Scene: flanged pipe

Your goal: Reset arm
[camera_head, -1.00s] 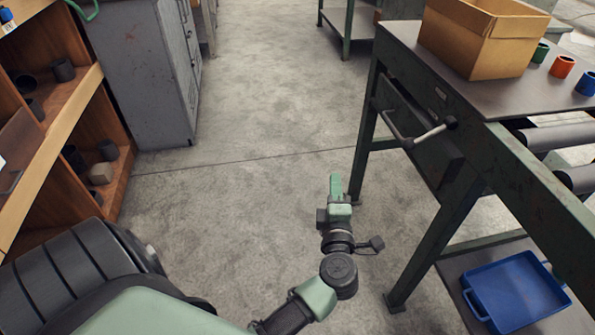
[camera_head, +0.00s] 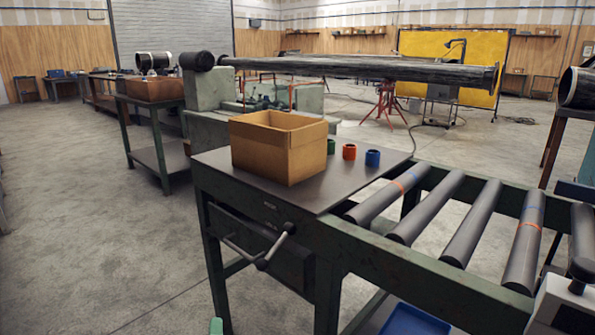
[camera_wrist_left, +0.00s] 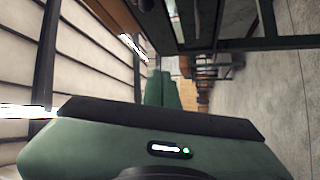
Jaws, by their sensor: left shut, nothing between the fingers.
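Only the green tip of my left gripper (camera_head: 216,326) shows, at the bottom edge of the head view, low beside the near leg of the green work table. In the left wrist view the two green fingers of my left gripper (camera_wrist_left: 163,90) are together, with nothing between them. My right gripper is not in view. A long dark flanged pipe (camera_head: 360,68) lies level behind the table, with a red stand under it.
The green work table (camera_head: 225,170) carries an open cardboard box (camera_head: 270,152) and green, orange (camera_head: 349,151) and blue (camera_head: 372,158) rings. A roller conveyor (camera_head: 470,225) extends right. A blue tray (camera_head: 415,320) sits below. The floor at left is clear.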

